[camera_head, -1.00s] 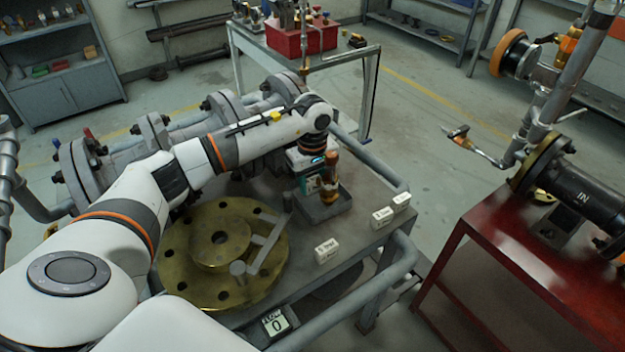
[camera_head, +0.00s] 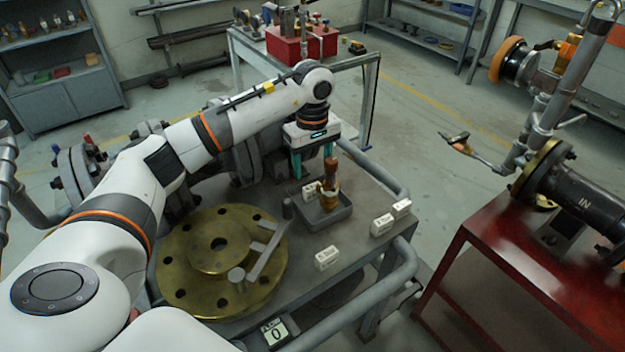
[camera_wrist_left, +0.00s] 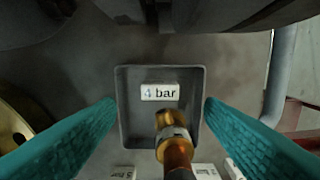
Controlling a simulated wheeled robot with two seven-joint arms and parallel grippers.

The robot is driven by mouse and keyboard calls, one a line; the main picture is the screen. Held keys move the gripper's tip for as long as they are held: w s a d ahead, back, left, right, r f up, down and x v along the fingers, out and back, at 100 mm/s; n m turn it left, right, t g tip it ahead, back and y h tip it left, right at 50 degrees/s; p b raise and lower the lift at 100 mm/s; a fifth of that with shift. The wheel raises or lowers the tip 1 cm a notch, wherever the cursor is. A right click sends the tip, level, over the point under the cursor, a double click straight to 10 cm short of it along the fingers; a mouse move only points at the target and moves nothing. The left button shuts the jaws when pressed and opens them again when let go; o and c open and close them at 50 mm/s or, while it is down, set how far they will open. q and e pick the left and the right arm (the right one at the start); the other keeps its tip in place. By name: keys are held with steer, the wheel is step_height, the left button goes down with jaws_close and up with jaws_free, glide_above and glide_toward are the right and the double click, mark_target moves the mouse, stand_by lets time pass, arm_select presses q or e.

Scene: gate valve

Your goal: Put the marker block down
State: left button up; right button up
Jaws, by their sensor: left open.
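A white marker block reading "4 bar" (camera_wrist_left: 160,92) lies flat in a shallow grey tray (camera_wrist_left: 127,110), near its far side. In the head view the block (camera_head: 310,191) sits in the tray (camera_head: 340,214) beside an upright copper and brass fitting (camera_head: 329,188). The fitting also shows in the wrist view (camera_wrist_left: 173,135). My left gripper (camera_head: 313,168) is above the tray with its teal fingers spread and nothing between them. In the wrist view the fingers flank the tray from left and right. My right gripper is out of view.
Several other white blocks stand near the table's right edge, one at the front (camera_head: 327,258) and one further right (camera_head: 382,224). A brass flange (camera_head: 190,290) lies left of the tray. Grey pipe rails (camera_head: 385,270) border the table. A red bench (camera_head: 500,280) stands right.

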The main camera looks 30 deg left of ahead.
mark_target(313, 186)
arm_select(q)
step_height(313, 186, up, 4)
steer(key=shift+r, duration=0.1)
steer(key=shift+d, duration=0.1)
stand_by(0.6)
